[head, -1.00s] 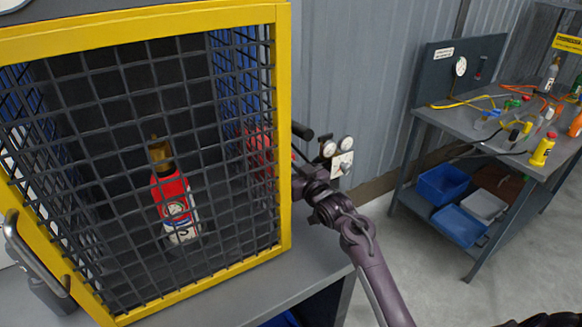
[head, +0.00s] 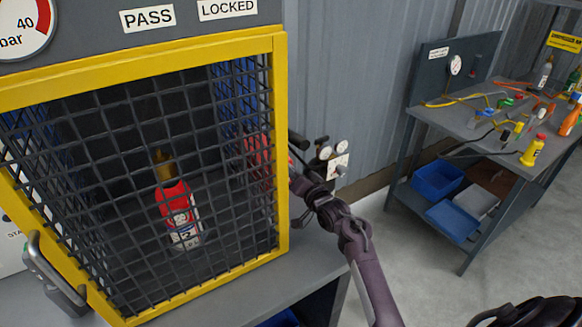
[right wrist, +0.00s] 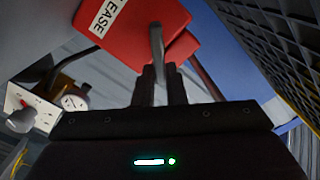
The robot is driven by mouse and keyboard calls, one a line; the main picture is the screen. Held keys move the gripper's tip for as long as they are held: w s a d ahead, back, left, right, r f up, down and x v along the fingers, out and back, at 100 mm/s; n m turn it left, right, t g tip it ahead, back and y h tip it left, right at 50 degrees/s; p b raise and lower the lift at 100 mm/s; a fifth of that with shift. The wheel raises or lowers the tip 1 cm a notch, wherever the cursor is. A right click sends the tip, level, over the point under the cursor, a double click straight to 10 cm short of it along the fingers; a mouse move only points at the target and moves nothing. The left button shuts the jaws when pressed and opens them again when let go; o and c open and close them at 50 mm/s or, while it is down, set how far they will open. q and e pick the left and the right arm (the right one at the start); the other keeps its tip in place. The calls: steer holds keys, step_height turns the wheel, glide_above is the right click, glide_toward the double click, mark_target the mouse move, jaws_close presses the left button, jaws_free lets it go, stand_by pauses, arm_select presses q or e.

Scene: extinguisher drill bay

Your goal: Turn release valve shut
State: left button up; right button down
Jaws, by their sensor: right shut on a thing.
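The release valve shows in the right wrist view as a red plate (right wrist: 125,22) with a white label, of which "EASE" is readable, and a grey lever (right wrist: 157,42) in front of it. My right gripper (right wrist: 159,82) has its two dark fingers on the lower end of this lever. In the head view my right arm reaches to the right side of the yellow-framed cage (head: 281,150), and its fingertips are hidden behind the frame. Red parts (head: 257,148) show through the mesh beside it. My left gripper is in neither view.
A red extinguisher (head: 178,205) stands inside the cage behind mesh. Signs "PASS" (head: 147,17) and "LOCKED" (head: 227,8) are above. Small gauges (head: 341,148) sit right of my gripper. A bench (head: 455,125) with hoses, bottles and blue bins stands at the right.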

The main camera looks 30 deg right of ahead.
steer(key=shift+d+f+m+p, duration=0.15)
steer(key=shift+m+p, duration=0.5)
steer(key=shift+m, duration=0.9)
steer(key=shift+d+f+m+p, duration=0.1)
steer(key=shift+f+m+p, duration=0.15)
steer(key=shift+m+p, duration=0.85)
steer(key=shift+d+f+m+p, duration=0.1)
steer(key=shift+f+m+p, duration=0.15)
steer(key=shift+m, duration=1.7)
steer(key=c, duration=1.5)
jaws_free()
steer(key=s, duration=0.5)
steer(key=s+b, duration=0.1)
steer(key=s, duration=0.1)
steer(key=shift+s+d, duration=0.3)
steer(key=shift+s, duration=0.1)
